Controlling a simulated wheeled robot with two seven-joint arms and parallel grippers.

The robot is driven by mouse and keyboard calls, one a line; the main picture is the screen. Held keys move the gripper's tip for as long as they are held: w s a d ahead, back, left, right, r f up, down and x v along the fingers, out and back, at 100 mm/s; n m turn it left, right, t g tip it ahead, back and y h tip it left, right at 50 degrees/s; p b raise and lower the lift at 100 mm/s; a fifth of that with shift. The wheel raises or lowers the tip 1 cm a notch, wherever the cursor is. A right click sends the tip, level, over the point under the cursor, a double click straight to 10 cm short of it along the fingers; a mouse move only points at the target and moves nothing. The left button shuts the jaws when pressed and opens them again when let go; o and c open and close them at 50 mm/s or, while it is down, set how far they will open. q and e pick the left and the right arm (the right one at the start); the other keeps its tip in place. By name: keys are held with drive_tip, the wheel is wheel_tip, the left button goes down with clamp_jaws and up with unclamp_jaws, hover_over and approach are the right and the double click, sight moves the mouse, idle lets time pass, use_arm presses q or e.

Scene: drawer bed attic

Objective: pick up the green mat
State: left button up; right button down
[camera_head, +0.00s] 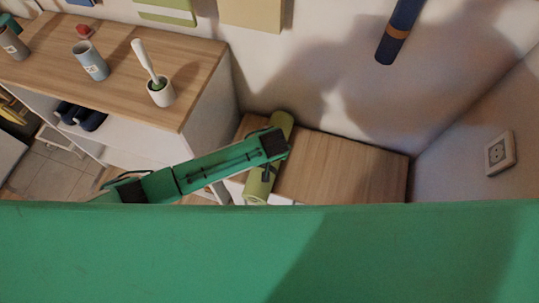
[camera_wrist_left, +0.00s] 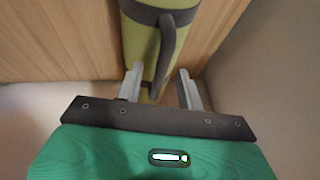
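The green mat (camera_head: 257,187) is a rolled, yellow-green cylinder lying across a low wooden-topped unit; my left arm covers its middle in the head view. In the left wrist view the mat (camera_wrist_left: 139,48) has a dark band and a dark strap loop (camera_wrist_left: 166,48). My left gripper (camera_head: 268,172) is over the mat. In the left wrist view its two fingers (camera_wrist_left: 161,88) are apart, with the mat's near end and the strap's lower part showing between them. I cannot tell whether they touch it. My right gripper is not in view.
The low wooden top (camera_head: 340,173) is bare to the right of the mat, with walls behind and right. A taller cabinet (camera_head: 120,58) at left holds cups and a white brush holder (camera_head: 161,93). A dark blue cylinder (camera_head: 400,28) is on the back wall.

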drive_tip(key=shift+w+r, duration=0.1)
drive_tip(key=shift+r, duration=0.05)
use_arm(q)
drive_tip(key=shift+c, duration=0.5)
drive_tip(key=c, duration=0.7)
clamp_jaws()
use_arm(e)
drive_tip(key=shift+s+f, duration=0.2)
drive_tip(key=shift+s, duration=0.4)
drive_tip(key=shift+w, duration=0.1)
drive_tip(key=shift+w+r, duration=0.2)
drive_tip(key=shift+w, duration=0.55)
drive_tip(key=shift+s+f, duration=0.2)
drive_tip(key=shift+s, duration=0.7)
